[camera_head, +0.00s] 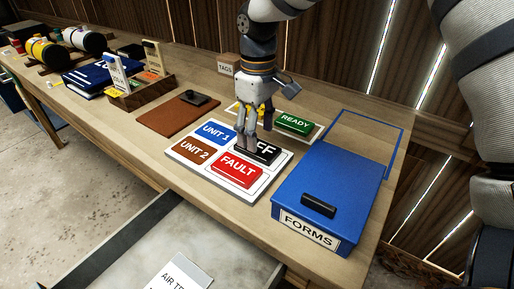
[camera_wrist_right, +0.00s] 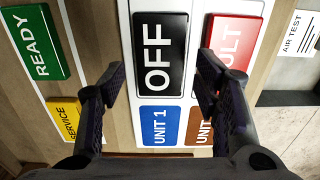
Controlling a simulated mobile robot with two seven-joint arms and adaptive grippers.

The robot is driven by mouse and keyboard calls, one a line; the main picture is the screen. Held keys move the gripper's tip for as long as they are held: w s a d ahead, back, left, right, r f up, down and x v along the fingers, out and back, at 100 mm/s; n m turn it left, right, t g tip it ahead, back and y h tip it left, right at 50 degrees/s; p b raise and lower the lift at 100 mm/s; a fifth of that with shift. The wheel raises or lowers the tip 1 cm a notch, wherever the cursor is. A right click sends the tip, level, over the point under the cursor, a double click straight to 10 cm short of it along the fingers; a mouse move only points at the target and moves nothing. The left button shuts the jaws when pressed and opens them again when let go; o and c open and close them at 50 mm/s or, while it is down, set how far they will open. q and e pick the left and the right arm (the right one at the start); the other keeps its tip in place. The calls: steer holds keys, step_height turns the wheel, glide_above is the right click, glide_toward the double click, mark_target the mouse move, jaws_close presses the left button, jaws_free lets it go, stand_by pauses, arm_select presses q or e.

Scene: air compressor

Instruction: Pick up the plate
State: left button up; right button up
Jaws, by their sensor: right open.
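A black plate marked OFF (camera_head: 266,153) lies on a white board (camera_head: 213,174) in the head view, beside blue UNIT 1 (camera_head: 214,133), brown UNIT 2 (camera_head: 194,151) and red FAULT (camera_head: 237,169) plates. My right gripper (camera_head: 252,143) points down over the OFF plate and partly hides it. In the right wrist view, the OFF plate (camera_wrist_right: 160,55) shows between the two spread fingers of the open gripper (camera_wrist_right: 160,75), with nothing held. I cannot tell whether the fingertips touch the board. My left gripper is out of view.
A green READY plate (camera_head: 294,123) lies in a tray behind. A blue FORMS box (camera_head: 325,185) stands close on the right. A brown mat (camera_head: 165,118) lies left of the board. An open drawer (camera_head: 150,240) juts out in front.

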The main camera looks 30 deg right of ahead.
step_height(320, 180, down, 4)
steer(key=shift+r, duration=0.35)
steer(key=c, duration=1.1)
